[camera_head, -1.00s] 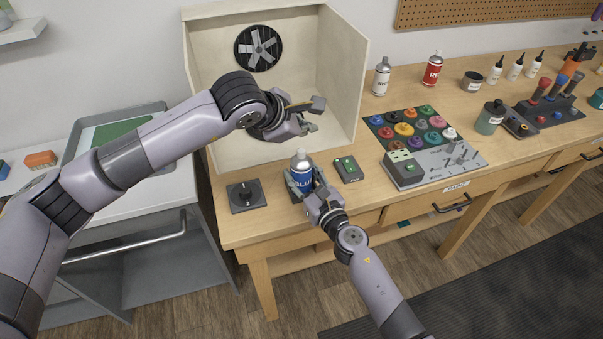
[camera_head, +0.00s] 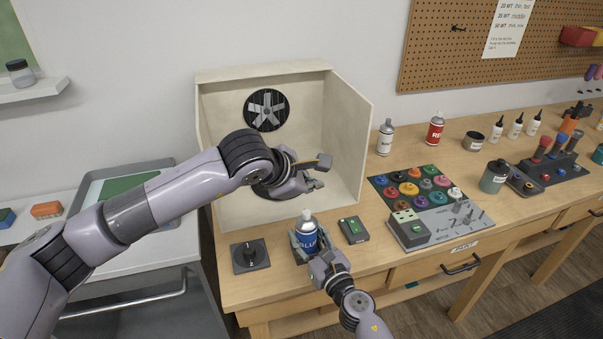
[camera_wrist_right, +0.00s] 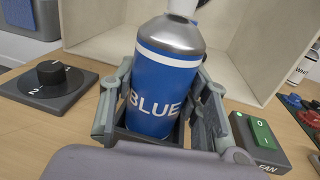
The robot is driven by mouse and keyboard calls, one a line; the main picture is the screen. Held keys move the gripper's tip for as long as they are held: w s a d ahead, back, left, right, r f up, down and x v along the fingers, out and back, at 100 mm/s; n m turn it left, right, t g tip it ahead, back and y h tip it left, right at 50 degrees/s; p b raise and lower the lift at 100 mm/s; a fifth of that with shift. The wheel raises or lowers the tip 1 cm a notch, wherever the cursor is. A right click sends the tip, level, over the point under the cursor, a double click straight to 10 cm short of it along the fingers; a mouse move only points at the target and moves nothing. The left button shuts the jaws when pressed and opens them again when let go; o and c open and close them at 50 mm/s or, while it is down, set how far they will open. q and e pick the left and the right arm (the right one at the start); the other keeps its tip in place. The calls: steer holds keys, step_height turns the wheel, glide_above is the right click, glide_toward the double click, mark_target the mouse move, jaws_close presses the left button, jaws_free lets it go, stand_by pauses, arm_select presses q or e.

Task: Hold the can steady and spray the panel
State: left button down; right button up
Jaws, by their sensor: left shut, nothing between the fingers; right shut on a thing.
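The blue spray can (camera_head: 307,236), labelled BLUE, stands upright at the bench's front edge, before the spray booth (camera_head: 352,145). Its silver shoulder and white top show in the right wrist view (camera_wrist_right: 165,85). My right gripper (camera_head: 306,252) is shut on the can, with its fingers on both sides of the lower body. A dark base shows around the can's foot; I cannot tell whether it is a holder. My left gripper (camera_head: 318,173) is shut and empty at the booth opening, above and behind the can, not touching it. I cannot make out a panel; the left arm hides part of the booth.
A dial box (camera_head: 250,256) stands left of the can, and a fan switch (camera_head: 353,230) with a green rocker stands right. A fan (camera_head: 266,110) is in the booth's back wall. Paint pots (camera_head: 412,186), a white can (camera_head: 385,138) and a red can (camera_head: 435,131) stand further right.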

steer(key=o, duration=1.3)
steer(key=shift+o, duration=0.2)
